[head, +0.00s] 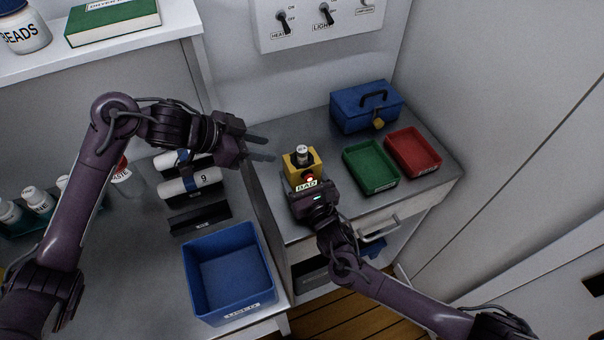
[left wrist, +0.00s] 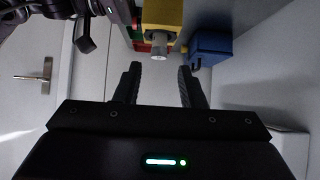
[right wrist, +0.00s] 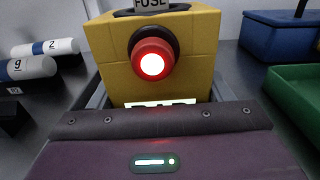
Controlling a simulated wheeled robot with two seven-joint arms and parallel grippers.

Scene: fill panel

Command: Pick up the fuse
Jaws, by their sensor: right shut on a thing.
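The fuse (head: 302,152) is a small pale cylinder standing in the top of a yellow box (head: 291,160). It also shows in the left wrist view (left wrist: 158,48), beyond my fingertips; only its label is seen in the right wrist view (right wrist: 151,4). The box has a lit red lamp (right wrist: 152,63) and a sign reading BAD (head: 306,186). My right gripper (head: 304,178) is shut on the yellow box, with its fingers along the box's sides. My left gripper (head: 271,149) is open and empty, to the left of the fuse, its fingers pointing towards it.
A green tray (head: 370,184), a red tray (head: 435,150) and a blue lidded box (head: 350,118) stand right of the yellow box. A blue bin (head: 215,310) and numbered white cylinders (head: 185,186) are on the left counter. A switch panel (head: 350,40) hangs on the wall behind.

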